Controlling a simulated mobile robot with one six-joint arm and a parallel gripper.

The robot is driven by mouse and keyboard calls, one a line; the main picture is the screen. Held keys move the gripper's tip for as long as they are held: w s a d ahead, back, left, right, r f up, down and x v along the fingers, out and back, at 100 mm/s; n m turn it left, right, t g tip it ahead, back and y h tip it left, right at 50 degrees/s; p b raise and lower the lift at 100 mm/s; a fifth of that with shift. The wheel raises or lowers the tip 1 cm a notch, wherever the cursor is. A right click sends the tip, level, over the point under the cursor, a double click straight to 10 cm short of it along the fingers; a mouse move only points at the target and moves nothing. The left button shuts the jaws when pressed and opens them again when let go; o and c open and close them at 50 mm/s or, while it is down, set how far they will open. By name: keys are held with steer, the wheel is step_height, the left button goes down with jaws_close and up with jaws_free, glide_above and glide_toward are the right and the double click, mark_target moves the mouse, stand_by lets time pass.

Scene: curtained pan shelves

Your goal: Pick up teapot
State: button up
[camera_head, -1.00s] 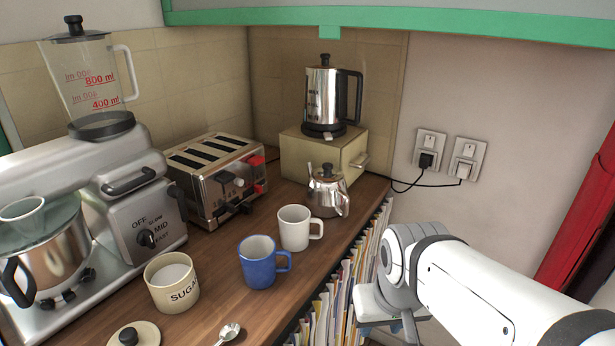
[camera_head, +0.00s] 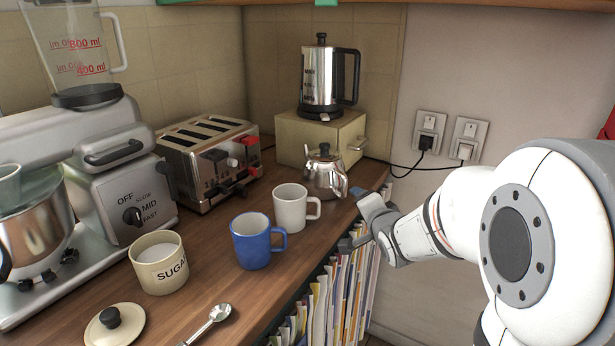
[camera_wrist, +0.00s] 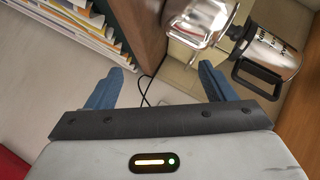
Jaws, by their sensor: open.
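The teapot (camera_head: 324,174) is small, shiny silver metal with a dark lid knob. It stands on the wooden counter in front of a cream box, behind the white mug. My gripper (camera_head: 354,217) is just right of and nearer than the teapot, at the counter's right edge, apart from it. In the wrist view the blue fingers (camera_wrist: 159,83) are spread with nothing between them. The teapot (camera_wrist: 200,18) shows there at the top, beyond the fingers and right of the gap, partly cut off by the frame edge.
A white mug (camera_head: 291,211) and a blue mug (camera_head: 252,244) stand near the teapot. A kettle (camera_head: 322,78) sits on the cream box (camera_head: 300,139) behind it. A toaster (camera_head: 210,166) is to the left. Papers (camera_head: 347,285) fill the shelf below the counter edge.

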mark_target(345, 187)
steer(key=w+a+m+t+y, duration=0.1)
steer(key=w, duration=0.3)
steer(key=w+a+m+t+y, duration=0.1)
steer(key=w, duration=0.2)
steer(key=w+a+m+t+y+b, duration=0.1)
steer(key=w, duration=0.3)
steer(key=shift+w+a+f, duration=0.1)
steer(key=shift+w+f, duration=0.25)
steer(key=shift+c, duration=0.3)
steer(key=c, duration=1.5)
steer(key=shift+r, duration=0.15)
steer(key=shift+c, duration=0.4)
steer(key=shift+r, duration=0.15)
